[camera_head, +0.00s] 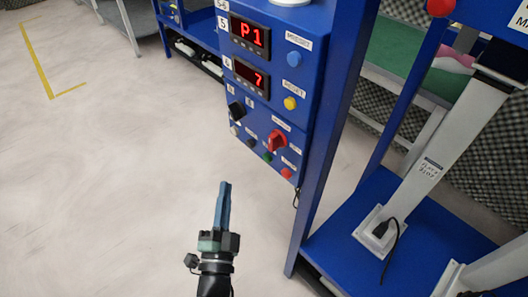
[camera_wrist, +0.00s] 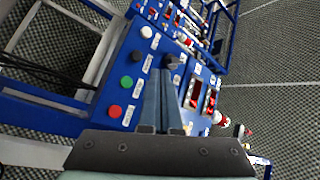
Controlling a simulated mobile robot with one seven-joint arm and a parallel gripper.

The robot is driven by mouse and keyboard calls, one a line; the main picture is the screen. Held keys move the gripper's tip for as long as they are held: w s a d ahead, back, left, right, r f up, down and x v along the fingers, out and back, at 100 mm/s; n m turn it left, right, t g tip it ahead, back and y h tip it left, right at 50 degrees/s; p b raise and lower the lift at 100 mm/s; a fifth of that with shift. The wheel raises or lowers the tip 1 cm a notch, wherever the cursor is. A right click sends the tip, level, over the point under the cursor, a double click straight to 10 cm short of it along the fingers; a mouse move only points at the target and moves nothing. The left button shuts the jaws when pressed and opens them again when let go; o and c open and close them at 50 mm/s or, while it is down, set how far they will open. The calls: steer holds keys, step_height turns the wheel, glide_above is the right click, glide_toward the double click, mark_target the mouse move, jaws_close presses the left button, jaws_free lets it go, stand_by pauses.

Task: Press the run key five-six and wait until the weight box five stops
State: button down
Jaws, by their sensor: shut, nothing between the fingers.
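The blue control panel (camera_head: 262,112) marked 5-6 stands at the centre top of the head view. Its display 5 (camera_head: 246,34) reads P1 and its display 6 (camera_head: 251,77) reads 7. Along its lower edge are a white, a black, a green button (camera_head: 267,157) and a red button (camera_head: 287,173); their labels are too small to read. The green button also shows in the wrist view (camera_wrist: 126,82). My gripper (camera_head: 226,184) is shut and empty, apart from the panel in the head view, below and left of the buttons. In the wrist view its fingers hide part of the panel. I cannot identify weight box five.
A black knob (camera_head: 236,110) and a red knob (camera_head: 278,141) sit above the button row. A blue frame post (camera_head: 335,120) stands right of the panel, with pale columns (camera_head: 437,150) on a blue base. Pale floor (camera_head: 110,180) is clear at left.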

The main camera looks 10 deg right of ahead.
mark_target(267, 158)
steer(key=shift+d, duration=0.1)
steer(key=w+d+b, duration=0.5)
steer(key=d, duration=0.2)
stand_by(0.4)
steer(key=shift+w, duration=0.15)
stand_by(1.8)
steer(key=shift+w+d+b, duration=0.2)
steer(key=shift+d+b, duration=0.1)
